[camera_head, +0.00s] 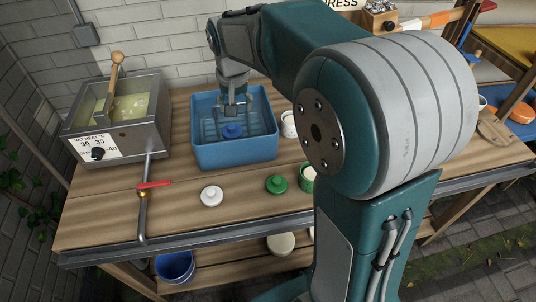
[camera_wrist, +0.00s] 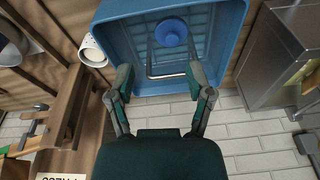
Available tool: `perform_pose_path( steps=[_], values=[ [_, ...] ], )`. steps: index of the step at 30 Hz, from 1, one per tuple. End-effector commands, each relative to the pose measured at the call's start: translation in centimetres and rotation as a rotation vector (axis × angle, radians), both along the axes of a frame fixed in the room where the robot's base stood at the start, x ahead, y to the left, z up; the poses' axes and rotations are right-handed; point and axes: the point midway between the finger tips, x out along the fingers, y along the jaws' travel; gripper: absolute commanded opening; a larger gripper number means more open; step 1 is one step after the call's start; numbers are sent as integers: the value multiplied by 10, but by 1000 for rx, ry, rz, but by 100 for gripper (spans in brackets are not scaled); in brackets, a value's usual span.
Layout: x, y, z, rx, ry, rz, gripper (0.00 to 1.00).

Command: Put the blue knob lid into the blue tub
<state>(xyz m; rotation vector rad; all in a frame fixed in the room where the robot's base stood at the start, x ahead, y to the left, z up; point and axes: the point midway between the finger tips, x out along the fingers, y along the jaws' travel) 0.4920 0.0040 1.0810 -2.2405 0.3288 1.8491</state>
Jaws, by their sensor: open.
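The blue knob lid (camera_head: 232,131) is inside the blue tub (camera_head: 236,154), knob up, on the workbench. My gripper (camera_head: 236,103) is over the tub, behind and above the lid. In the wrist view the lid (camera_wrist: 171,32) lies inside the tub (camera_wrist: 118,65), beyond the fingertips and apart from them. My gripper (camera_wrist: 160,80) is open there, with nothing between its fingers. From these views I cannot tell exactly how the lid rests on the tub's floor.
A metal vat (camera_head: 118,119) with a wooden-handled tool stands left of the tub. A white lid (camera_head: 211,195) and a green lid (camera_head: 276,184) lie in front. A white cup (camera_head: 289,124) is right of the tub. A blue bucket (camera_head: 174,267) is on the lower shelf.

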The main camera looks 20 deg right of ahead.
Motion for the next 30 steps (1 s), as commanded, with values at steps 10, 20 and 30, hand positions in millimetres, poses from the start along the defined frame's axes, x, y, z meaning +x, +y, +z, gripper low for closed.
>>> perform_pose_path(
  steps=[10, 20, 30],
  values=[
    [-114, -3, 44, -19, -137, 139, 67],
    [-213, -3, 36, -57, -259, 263, 67],
    [-242, -3, 23, -74, -297, 308, 67]
  ],
)
